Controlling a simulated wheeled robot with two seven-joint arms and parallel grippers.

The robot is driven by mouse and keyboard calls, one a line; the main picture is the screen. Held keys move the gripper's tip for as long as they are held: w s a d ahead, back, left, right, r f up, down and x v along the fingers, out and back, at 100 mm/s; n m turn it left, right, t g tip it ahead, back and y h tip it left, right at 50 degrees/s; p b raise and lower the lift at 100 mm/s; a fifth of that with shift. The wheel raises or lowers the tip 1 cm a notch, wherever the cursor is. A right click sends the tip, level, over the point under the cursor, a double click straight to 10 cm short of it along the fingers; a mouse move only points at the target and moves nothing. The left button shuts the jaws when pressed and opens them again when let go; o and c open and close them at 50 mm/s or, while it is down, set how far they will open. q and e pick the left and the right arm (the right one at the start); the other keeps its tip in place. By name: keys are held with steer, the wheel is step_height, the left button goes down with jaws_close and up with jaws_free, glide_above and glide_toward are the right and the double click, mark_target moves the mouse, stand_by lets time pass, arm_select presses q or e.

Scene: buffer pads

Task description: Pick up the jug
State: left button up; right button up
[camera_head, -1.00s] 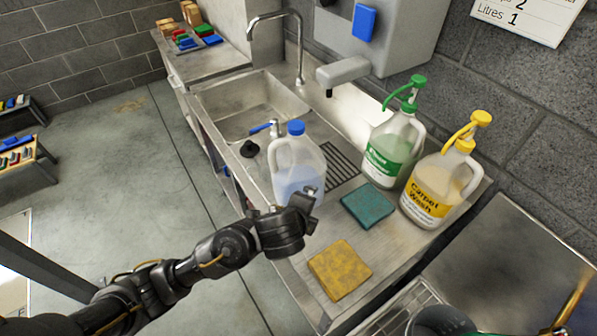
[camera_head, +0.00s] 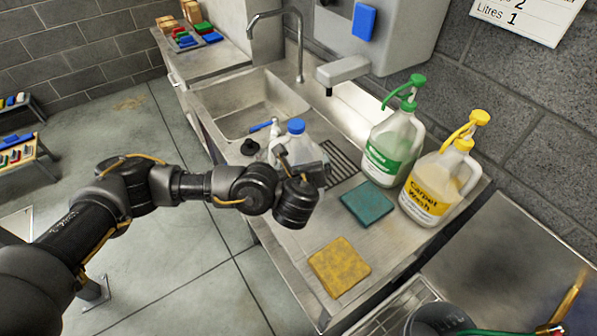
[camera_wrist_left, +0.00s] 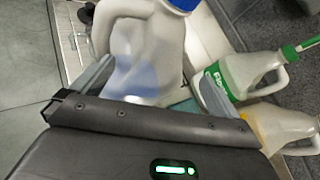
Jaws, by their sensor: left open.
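The jug (camera_head: 299,150) is a translucent white plastic bottle with a blue cap, standing on the steel drainboard beside the sink. My left gripper (camera_head: 300,168) is in front of it and hides much of its lower body. In the left wrist view the jug (camera_wrist_left: 150,42) stands upright beyond my open left gripper (camera_wrist_left: 155,88), roughly between its two fingers. The jug's handle shows at its upper left side there, and some bluish liquid shows low inside. I cannot tell whether either finger touches it. My right gripper is not in view.
A green-topped bottle (camera_head: 391,150) and a yellow-topped Carpet Wash bottle (camera_head: 435,188) stand right of the jug. A teal pad (camera_head: 367,202) and a yellow sponge (camera_head: 339,267) lie nearer. A blue-handled brush (camera_head: 262,126) and a black plug (camera_head: 250,147) lie left of the jug. The tap (camera_head: 299,50) rises behind.

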mark_target(304, 155)
arm_select(q)
steer(key=shift+x, duration=1.1)
steer(key=shift+w, duration=0.1)
steer(key=p+x, duration=0.1)
steer(key=x, duration=0.1)
steer(key=p+x, duration=0.1)
steer(key=x, duration=0.2)
steer(key=shift+s+f, duration=0.2)
steer(key=shift+f, duration=0.15)
steer(key=c, duration=1.7)
steer(key=shift+w+r, duration=0.1)
steer(key=shift+r, duration=0.05)
steer(key=shift+c, duration=0.6)
steer(key=shift+r, duration=0.1)
